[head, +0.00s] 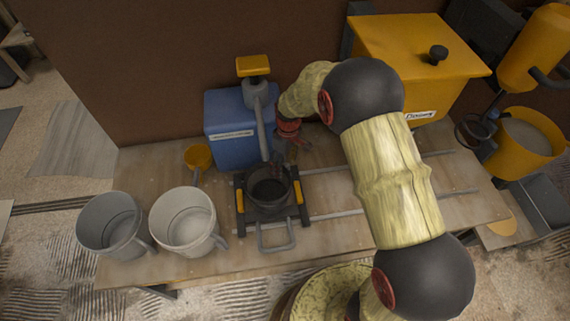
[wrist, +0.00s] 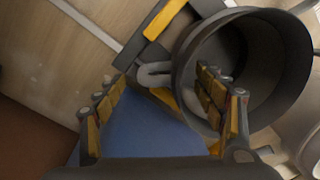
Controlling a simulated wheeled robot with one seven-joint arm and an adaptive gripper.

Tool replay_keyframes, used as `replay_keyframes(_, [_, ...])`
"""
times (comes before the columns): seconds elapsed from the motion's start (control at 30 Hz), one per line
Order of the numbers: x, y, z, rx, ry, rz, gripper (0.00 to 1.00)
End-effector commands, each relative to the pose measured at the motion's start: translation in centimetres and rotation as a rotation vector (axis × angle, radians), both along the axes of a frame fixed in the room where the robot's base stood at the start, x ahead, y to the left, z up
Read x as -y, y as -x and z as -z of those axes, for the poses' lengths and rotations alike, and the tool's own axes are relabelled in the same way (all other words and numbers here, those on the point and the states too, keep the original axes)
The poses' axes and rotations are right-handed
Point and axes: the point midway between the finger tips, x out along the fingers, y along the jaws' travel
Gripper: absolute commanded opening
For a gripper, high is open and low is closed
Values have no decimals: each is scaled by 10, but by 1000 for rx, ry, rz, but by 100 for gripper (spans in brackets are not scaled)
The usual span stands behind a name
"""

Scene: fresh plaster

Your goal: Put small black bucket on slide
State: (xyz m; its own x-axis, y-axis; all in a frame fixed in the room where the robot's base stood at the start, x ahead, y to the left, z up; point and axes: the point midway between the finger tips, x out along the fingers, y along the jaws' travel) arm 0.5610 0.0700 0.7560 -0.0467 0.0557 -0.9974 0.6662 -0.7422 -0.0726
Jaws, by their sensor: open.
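The small black bucket (head: 268,186) sits upright on the slide (head: 244,217), a dark carriage with yellow side strips on metal rails. In the wrist view the bucket (wrist: 290,60) fills the upper right, its mouth open to the camera. A grey loop, seemingly its handle, lies between the fingertips. My gripper (head: 294,150) is at the bucket's back side, small and partly obscured in the head view. In the wrist view my gripper (wrist: 163,80) is open, with the right finger overlapping the bucket wall. I cannot tell whether it touches. The slide's yellow strip (wrist: 165,18) shows at upper left.
A blue machine (head: 228,135) with a grey lever stands close behind the slide. Two pale buckets (head: 107,222) (head: 184,215) stand at the left, and a yellow scoop (head: 198,157) lies behind them. A yellow hopper (head: 425,50) is at the back right.

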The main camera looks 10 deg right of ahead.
Motion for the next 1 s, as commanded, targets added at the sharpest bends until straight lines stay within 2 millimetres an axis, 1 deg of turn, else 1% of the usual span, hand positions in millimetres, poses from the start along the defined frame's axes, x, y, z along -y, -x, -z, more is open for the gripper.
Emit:
replay_keyframes(0.07, [0,-1,-3,1,0,0,70])
replay_keyframes(0.17, [1,-2,-13,5,0,0,70])
replay_keyframes(0.27, [2,-3,-30,5,0,0,70])
replay_keyframes(0.5, [4,-5,-79,4,0,1,70])
replay_keyframes(0.6, [5,-5,-96,2,-1,1,70])
replay_keyframes(0.7, [6,-6,-108,1,0,1,70])
replay_keyframes(0.83, [7,-6,-117,1,0,1,70])
replay_keyframes(1.0, [7,-6,-120,0,0,0,70])
